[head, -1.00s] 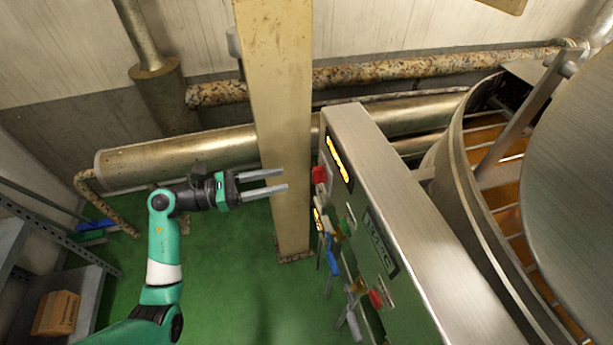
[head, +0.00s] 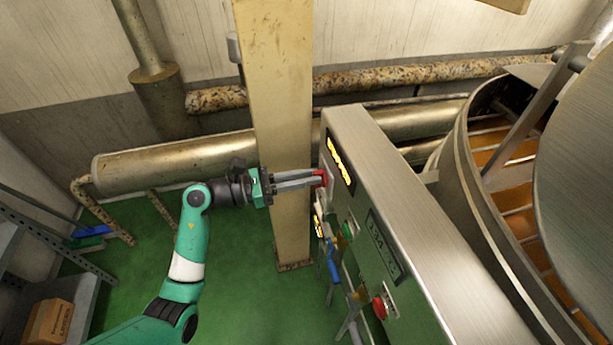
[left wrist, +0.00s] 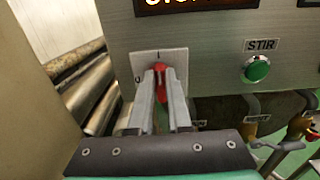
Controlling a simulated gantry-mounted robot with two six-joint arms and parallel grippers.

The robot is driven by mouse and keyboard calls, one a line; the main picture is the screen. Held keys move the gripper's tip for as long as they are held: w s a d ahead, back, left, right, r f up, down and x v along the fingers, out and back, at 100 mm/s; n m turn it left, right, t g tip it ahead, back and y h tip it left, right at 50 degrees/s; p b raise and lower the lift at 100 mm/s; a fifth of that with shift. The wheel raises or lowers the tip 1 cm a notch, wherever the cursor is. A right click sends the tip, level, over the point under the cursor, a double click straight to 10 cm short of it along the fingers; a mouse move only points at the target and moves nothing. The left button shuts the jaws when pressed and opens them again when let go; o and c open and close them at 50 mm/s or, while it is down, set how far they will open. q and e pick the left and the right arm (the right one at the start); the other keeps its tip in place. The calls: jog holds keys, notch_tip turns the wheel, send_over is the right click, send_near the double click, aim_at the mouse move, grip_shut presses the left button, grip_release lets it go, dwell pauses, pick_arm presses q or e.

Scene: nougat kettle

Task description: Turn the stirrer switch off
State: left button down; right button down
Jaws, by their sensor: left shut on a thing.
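The red stirrer switch (head: 320,178) is on the left part of the steel control panel's front. In the left wrist view the red knob (left wrist: 161,88) stands about upright on a pale square plate (left wrist: 146,58), with a mark at the top and another at the left. My left gripper (head: 316,179) reaches it from the left and is shut on the knob, one finger on each side; the fingers hide part of it. My right gripper is not in view.
A green button (left wrist: 256,69) labelled STIR sits right of the switch. A lit display (head: 340,162) is above it. Valves with coloured handles are below the panel. A yellowish post (head: 276,110) stands close behind my left gripper. The kettle (head: 476,195) is at the right.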

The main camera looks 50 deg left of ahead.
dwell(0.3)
pick_arm(q)
jog(key=n+p, duration=0.2)
jog(key=p, duration=0.1)
jog(key=n+p, duration=0.3)
jog(key=p, duration=0.1)
jog(key=n+p, duration=0.3)
jog(key=p, duration=0.1)
jog(key=shift+w+a+r, duration=0.1)
jog(key=shift+w+a, duration=0.1)
jog(key=shift+a, duration=0.2)
jog(key=n+p, duration=0.2)
jog(key=n, duration=0.1)
jog(key=shift+a+p, duration=0.1)
jog(key=shift+p, duration=0.2)
jog(key=n, duration=0.1)
jog(key=n+p, duration=0.1)
jog(key=shift+w+f+n+p, duration=0.1)
jog(key=shift+f+n+p, duration=0.2)
jog(key=shift+f+n, duration=0.1)
jog(key=n+p, duration=0.1)
jog(key=n, duration=0.3)
jog(key=shift+a+f+p, duration=0.1)
jog(key=shift+f+p, duration=0.2)
jog(key=shift+p, duration=0.1)
jog(key=shift+n, duration=0.3)
jog(key=c, duration=0.9)
grip_release()
